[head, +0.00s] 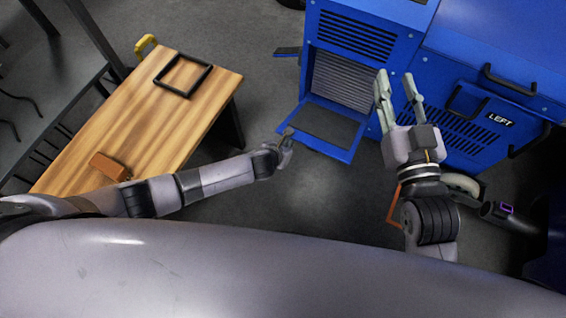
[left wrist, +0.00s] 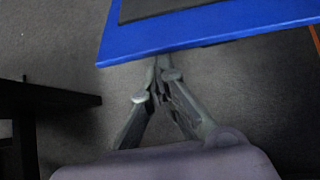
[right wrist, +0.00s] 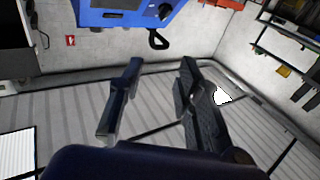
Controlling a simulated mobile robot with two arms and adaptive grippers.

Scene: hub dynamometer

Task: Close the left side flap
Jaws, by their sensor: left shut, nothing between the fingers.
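An open blue flap (head: 340,148) with a dark inner panel is folded down below an opening in the blue machine (head: 352,36). Its blue edge also shows in the left wrist view (left wrist: 190,35). My left gripper (head: 286,136) is shut and empty at the flap's outer left edge. In the left wrist view its fingertips (left wrist: 162,66) are close to that edge; I cannot tell whether they touch. My right gripper (head: 395,84) is open and empty in front of the machine; its spread fingers also show in the right wrist view (right wrist: 160,75).
A panel marked LEFT (head: 500,119) with black handles is on the machine at right. A wooden table (head: 130,125) at left holds a black frame (head: 183,74) and a brown block (head: 108,166). Bare floor lies between table and machine.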

